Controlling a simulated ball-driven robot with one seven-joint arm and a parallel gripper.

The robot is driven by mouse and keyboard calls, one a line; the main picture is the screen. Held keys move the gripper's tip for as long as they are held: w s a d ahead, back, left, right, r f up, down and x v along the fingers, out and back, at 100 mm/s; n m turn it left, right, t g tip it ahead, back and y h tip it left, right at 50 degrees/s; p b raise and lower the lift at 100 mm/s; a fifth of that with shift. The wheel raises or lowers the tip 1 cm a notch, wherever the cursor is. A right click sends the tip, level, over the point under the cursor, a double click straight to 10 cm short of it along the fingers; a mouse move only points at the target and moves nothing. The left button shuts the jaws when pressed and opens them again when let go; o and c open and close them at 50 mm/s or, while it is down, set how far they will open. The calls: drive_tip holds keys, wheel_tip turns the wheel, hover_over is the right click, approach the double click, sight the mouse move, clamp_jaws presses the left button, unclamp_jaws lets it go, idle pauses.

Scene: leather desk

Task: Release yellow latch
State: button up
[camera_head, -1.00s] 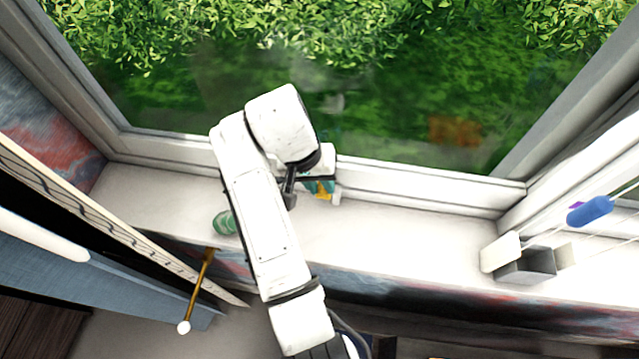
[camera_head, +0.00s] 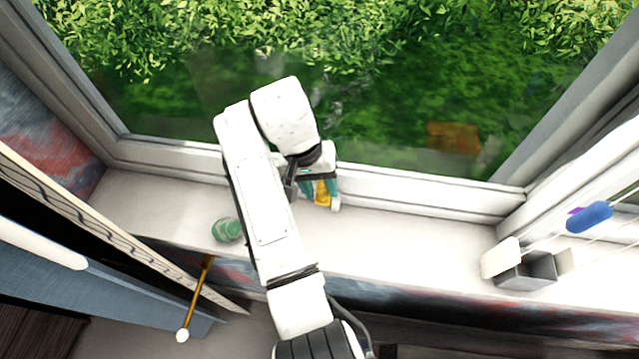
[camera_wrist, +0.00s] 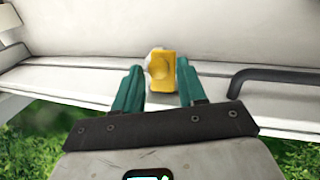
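The yellow latch (camera_wrist: 163,68) shows in the wrist view as a small block with a whitish part at its left side, by the pale sill. It also shows in the head view (camera_head: 322,194), partly covered by my gripper (camera_head: 320,192). In the wrist view my gripper (camera_wrist: 160,68) has its two teal fingers apart, one on each side of the latch. Only narrow gaps show between the fingers and the latch; I cannot tell whether either finger touches it.
A dark bar-shaped handle (camera_wrist: 280,78) lies right of the fingers in the wrist view. A green object (camera_head: 227,230) sits on the sill left of my arm. A grey box (camera_head: 527,268) stands at the right, with a blue piece (camera_head: 589,215) above. The sill between is clear.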

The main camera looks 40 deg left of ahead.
drive_tip(key=shift+o, duration=0.7)
drive_tip(key=v, duration=1)
drive_tip(key=shift+r, duration=0.35)
